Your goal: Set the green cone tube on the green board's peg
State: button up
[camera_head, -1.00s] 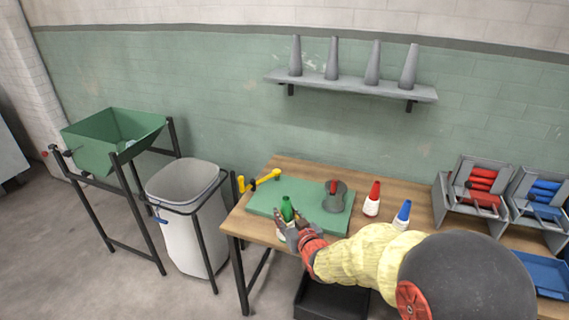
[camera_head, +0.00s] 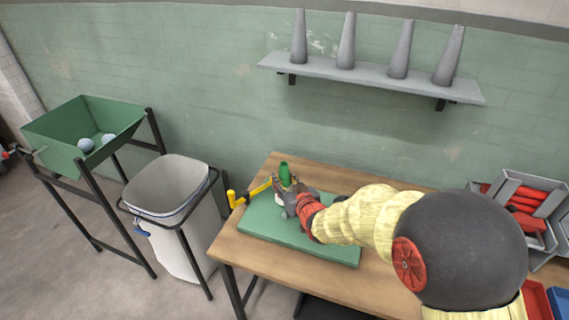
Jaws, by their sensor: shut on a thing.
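The green cone tube (camera_head: 285,174) stands roughly upright in my gripper (camera_head: 287,192), which is shut on it. Its green top shows above the fingers; its lower part is mostly hidden by them. The green board (camera_head: 268,228) lies on the wooden table (camera_head: 228,246). My gripper and the tube are over the board's back left part, close to the yellow handle. I cannot tell how high the tube is above the board. The board's peg cannot be made out; my gripper and arm cover much of the board.
A yellow handle (camera_head: 248,193) stands at the board's left edge. A grey bin (camera_head: 170,190) and a green hopper (camera_head: 82,130) with grey balls are left of the table. A shelf (camera_head: 370,78) with grey cones hangs behind. Red tubes (camera_head: 525,200) sit in a rack at right.

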jog(key=shift+w+f, duration=0.1)
jog(key=shift+w, duration=0.35)
jog(key=shift+s+f, duration=0.1)
jog(key=shift+f, duration=0.1)
jog(key=shift+f+b, duration=1.35)
jog(key=shift+f, duration=0.95)
jog(key=shift+f+b, duration=1.5)
jog(key=shift+f, duration=0.05)
jog(key=shift+f+b, duration=0.5)
jog(key=shift+b, duration=0.05)
jog(key=o, duration=1.2)
jog(key=shift+c, duration=0.2)
